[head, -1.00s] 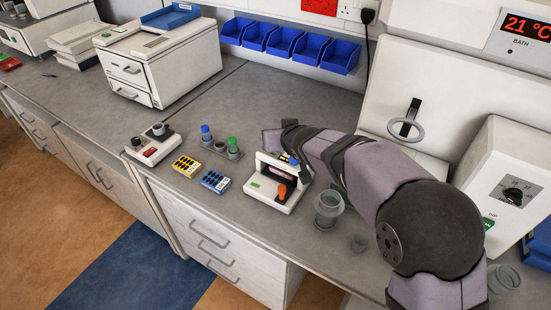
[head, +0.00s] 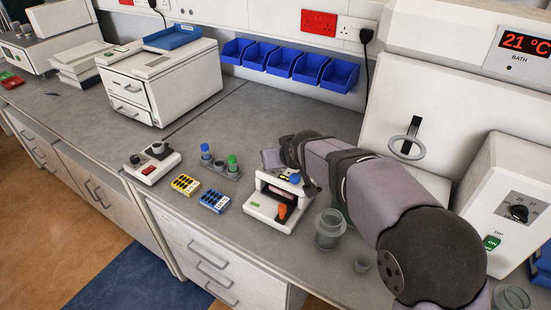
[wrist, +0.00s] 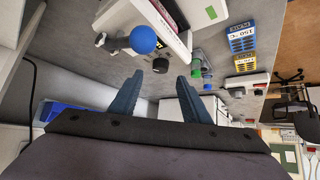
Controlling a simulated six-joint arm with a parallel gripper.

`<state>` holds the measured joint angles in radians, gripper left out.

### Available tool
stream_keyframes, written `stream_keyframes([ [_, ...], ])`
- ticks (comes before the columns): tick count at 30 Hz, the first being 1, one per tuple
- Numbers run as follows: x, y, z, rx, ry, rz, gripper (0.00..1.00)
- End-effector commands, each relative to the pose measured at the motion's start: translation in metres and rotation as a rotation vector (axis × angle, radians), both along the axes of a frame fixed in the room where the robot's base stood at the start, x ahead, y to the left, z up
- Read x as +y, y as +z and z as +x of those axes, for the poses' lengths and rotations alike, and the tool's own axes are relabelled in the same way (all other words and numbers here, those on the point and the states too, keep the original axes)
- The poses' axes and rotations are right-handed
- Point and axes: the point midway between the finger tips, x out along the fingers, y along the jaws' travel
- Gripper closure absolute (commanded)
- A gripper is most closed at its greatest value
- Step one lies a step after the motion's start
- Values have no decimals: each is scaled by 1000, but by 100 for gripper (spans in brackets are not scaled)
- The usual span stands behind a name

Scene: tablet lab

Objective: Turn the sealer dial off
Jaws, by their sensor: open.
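The sealer (head: 262,211) is a small white device on the bench, with an orange switch (head: 282,211) and a blue ball (head: 295,178) on its upper part. In the wrist view, the sealer's white body (wrist: 181,38) shows at the top, with the blue ball (wrist: 144,40) in front. A black round knob (wrist: 160,66), which looks like the dial, appears at the sealer's side. My gripper (wrist: 160,77) is open and empty; its two blue-grey fingers appear either side of and below the knob, apparently not touching it. In the head view my wrist hides the fingers behind the sealer.
Yellow (head: 185,184) and blue (head: 215,201) blocks, a vial rack (head: 220,168) and a small white device (head: 151,164) stand left. Blue bins (head: 281,62) line the wall.

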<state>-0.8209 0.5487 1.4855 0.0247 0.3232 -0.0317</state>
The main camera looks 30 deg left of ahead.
Motion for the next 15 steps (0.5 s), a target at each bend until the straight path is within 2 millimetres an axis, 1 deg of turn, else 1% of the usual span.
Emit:
stream_keyframes([
  [6, 13, -17, 12, 1, 0, -1, 57],
  [15, 26, -33, 23, 0, 0, 0, 57],
])
